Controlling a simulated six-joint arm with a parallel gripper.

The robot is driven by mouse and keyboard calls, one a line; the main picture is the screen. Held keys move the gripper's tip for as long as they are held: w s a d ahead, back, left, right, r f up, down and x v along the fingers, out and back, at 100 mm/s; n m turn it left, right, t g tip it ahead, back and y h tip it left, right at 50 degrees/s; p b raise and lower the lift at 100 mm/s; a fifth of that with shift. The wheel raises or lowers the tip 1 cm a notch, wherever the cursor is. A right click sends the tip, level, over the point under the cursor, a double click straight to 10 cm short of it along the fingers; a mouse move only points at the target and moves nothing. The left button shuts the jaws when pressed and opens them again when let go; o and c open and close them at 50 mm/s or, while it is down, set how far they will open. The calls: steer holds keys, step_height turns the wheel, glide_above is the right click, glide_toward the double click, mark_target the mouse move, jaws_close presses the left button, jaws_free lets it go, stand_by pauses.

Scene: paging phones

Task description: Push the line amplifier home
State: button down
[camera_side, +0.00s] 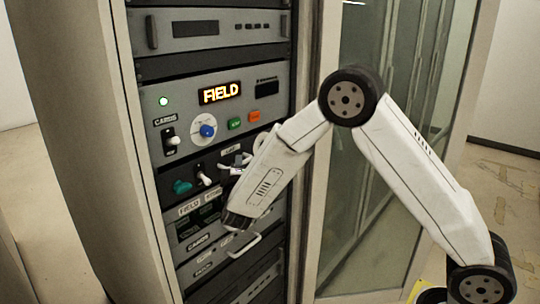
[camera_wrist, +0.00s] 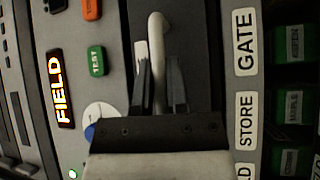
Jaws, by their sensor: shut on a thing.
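My gripper (camera_wrist: 157,72) has its two dark fingers on either side of a pale bent handle (camera_wrist: 156,24), shut on it. The handle stands out from a dark panel strip (camera_wrist: 189,40), which I take for the line amplifier's front; no name on it can be read. In the side view my gripper (camera_side: 236,166) is at the rack's dark row below the FIELD display, mostly hidden by my forearm. How far the amplifier sits in its slot cannot be told.
The lit FIELD display (camera_side: 220,93), a blue knob (camera_side: 208,130), and green (camera_side: 235,124) and orange (camera_side: 254,116) buttons are just above. A toggle (camera_side: 203,175) and teal knob (camera_side: 182,187) are left. GATE (camera_wrist: 245,38) and STORE (camera_wrist: 246,119) labels lie below the row.

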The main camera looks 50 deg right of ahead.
steer(key=shift+w+a, duration=0.1)
steer(key=shift+w, duration=0.4)
steer(key=shift+r, duration=0.1)
steer(key=c, duration=0.7)
jaws_free()
steer(key=shift+o, duration=0.2)
steer(key=v, duration=0.7)
steer(key=shift+s+a, duration=0.25)
steer(key=shift+s, duration=0.05)
steer(key=shift+w+y, duration=0.1)
steer(key=shift+y, duration=0.2)
